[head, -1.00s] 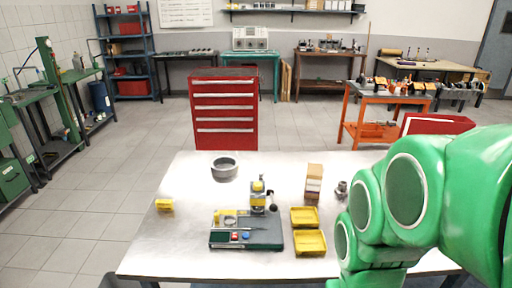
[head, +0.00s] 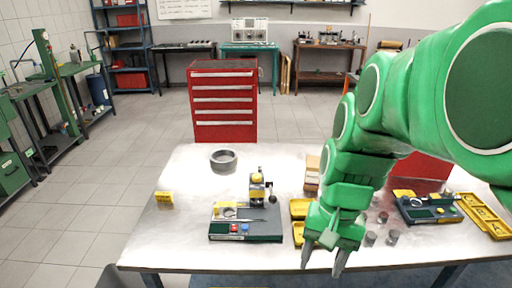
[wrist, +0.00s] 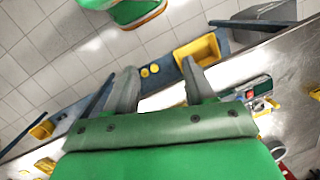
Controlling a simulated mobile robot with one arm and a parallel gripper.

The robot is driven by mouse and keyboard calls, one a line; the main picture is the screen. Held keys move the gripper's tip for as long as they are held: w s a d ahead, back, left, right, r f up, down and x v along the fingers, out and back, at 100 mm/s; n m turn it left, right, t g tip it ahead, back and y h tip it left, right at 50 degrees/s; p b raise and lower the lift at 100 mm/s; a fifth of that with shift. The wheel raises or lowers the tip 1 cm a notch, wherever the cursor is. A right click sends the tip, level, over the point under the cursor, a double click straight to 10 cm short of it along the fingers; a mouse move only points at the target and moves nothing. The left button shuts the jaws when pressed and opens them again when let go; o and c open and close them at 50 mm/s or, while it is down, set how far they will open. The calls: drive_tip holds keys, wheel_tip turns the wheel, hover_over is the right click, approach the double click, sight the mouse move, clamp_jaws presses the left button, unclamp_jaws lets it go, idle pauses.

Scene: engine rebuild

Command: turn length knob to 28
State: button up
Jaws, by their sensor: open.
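My gripper (head: 323,262) is open and empty, its fingers pointing down above the front of the metal table. In the wrist view its two fingers (wrist: 158,68) stand apart with nothing between them. A bench device (head: 245,232) with a dark green base, a grey and yellow upright, a black ball handle and red and blue buttons stands left of the gripper. A second similar device (head: 430,212) stands to the right. I cannot make out which part is the length knob, nor any number on it.
Yellow trays (head: 300,208) lie beside the gripper, partly hidden by it. A grey ring (head: 223,161) and a yellow block (head: 164,198) are on the left. Small metal cylinders (head: 370,238) stand right of the gripper. Yellow trays (head: 484,214) lie at far right. The table's front left is clear.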

drive_tip(key=w+a+r+m+t+h, duration=0.1)
drive_tip(key=w+r+m, duration=0.15)
drive_tip(key=w, duration=0.75)
drive_tip(key=w+a+r+m, duration=0.2)
drive_tip(key=w+m, duration=0.1)
drive_tip(key=w, duration=0.6)
drive_tip(key=m, duration=0.3)
hover_over(257, 175)
drive_tip(key=shift+s+d+f+t+h, duration=0.2)
drive_tip(key=shift+s+f+t+h, duration=0.1)
drive_tip(key=shift+s+t, duration=0.1)
drive_tip(key=shift+w+a+f, duration=0.1)
drive_tip(key=shift+w+a, duration=0.2)
drive_tip(key=shift+f, duration=3.85)
clamp_jaws()
